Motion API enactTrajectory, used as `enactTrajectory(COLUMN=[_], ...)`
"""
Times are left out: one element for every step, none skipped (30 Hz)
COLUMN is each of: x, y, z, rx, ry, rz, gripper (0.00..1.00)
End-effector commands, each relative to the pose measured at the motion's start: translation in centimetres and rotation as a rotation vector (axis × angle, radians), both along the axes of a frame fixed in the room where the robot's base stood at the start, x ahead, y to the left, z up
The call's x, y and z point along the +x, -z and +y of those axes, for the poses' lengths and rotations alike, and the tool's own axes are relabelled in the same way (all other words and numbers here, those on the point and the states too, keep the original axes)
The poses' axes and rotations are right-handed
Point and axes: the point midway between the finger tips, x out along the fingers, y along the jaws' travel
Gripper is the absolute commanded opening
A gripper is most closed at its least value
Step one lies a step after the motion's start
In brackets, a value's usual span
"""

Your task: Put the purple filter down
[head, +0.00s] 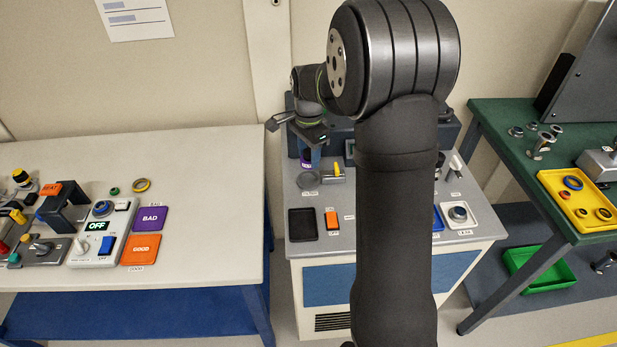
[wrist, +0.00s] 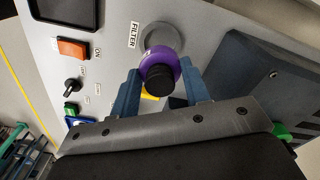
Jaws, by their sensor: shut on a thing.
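The purple filter, a purple disc with a black knob (wrist: 173,64), is held between the blue fingers of my gripper (wrist: 160,80). In the head view the filter (head: 306,162) shows as a small purple patch below my gripper (head: 309,156), over the left back part of the grey console. A round grey spot (wrist: 160,36) labelled FILTER lies just beyond the filter in the wrist view and is partly covered by it. In the head view this round spot (head: 308,181) is below the gripper. The gap between filter and console is hard to judge.
A yellow part (head: 338,171) stands close right of the spot. The console also carries a black tray (head: 302,224) and an orange switch (head: 332,220). The left bench has a purple BAD pad (head: 150,218) and an orange GOOD pad (head: 140,250). My arm hides the console's middle.

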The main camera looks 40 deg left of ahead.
Motion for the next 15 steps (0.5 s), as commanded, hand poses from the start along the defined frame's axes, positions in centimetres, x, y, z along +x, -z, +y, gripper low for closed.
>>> enactTrajectory(x=[0.0,0.0,0.0,0.0,0.0,0.0,0.0,0.0,0.0,0.0,0.01,-0.01,-0.03,-0.06,-0.14], y=[-0.16,-0.2,-0.25,-0.26,-0.27,-0.27,-0.27,-0.26,-0.26,-0.26,-0.28,-0.33,-0.4,-0.52,-0.74], z=[0.01,0.0,0.0,0.0,0.0,0.0,0.0,0.0,0.01,0.0,-0.01,-0.11,-0.24,-0.45,-0.85], rx=[0.0,0.0,0.0,0.0,0.0,0.0,0.0,0.0,0.0,0.001,0.001,0.001,0.001,0.002,0.002], ry=[0.0,0.0,0.0,0.0,0.0,0.0,0.0,0.0,0.0,0.0,0.0,-0.002,-0.004,-0.007,-0.015], rz=[0.0,0.0,0.0,0.0,0.0,0.0,0.0,0.0,0.0,0.0,0.0,0.0,-0.001,-0.001,-0.001], gripper=[0.15,0.15,0.15,0.15,0.15,0.15,0.15,0.15,0.15,0.15,0.15,0.15,0.15,0.15,0.15])
